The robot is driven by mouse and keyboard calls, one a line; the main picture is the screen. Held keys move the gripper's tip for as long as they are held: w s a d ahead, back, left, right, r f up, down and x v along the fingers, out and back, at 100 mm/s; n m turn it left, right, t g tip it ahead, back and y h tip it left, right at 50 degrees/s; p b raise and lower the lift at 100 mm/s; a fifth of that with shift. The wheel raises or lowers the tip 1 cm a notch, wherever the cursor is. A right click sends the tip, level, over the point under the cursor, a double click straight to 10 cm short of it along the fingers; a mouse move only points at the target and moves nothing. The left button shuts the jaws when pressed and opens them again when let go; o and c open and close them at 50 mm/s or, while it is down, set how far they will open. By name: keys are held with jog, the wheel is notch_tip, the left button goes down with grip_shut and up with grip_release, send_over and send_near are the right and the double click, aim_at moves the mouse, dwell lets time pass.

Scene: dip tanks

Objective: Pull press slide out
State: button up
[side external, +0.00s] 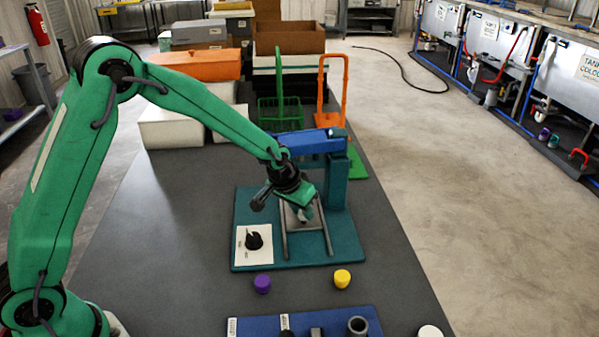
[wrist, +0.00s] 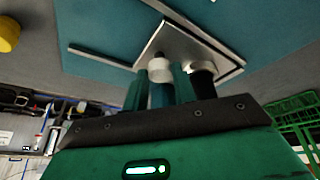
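The press has a teal base (side external: 255,207), a blue top arm (side external: 305,143) and a teal column (side external: 334,185). Its slide is a grey metal plate (side external: 291,219) between two metal rails (side external: 327,238), close in front of the column. The plate also shows in the wrist view (wrist: 190,45). My gripper (side external: 302,213) is low over the plate, pointing down. In the wrist view its fingers (wrist: 178,80) reach to the plate, with pale pieces at their tips. The fingers hide whatever is between them, so I cannot tell whether they hold a handle.
A dial (side external: 254,240) on a white card sits on the base's left. A purple cap (side external: 262,283) and a yellow cap (side external: 342,278) stand in front of the base. A blue rack (side external: 260,326) lies nearer. A green basket (side external: 281,115) and orange frame (side external: 324,95) stand behind the press.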

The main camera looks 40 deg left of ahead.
grip_shut()
jog(key=shift+s+d, duration=1.35)
jog(key=shift+d, duration=0.1)
jog(key=o, duration=0.9)
grip_release()
jog(key=shift+a+r, duration=0.1)
jog(key=v, duration=0.7)
jog(key=shift+r, duration=0.3)
jog(key=shift+s, duration=0.1)
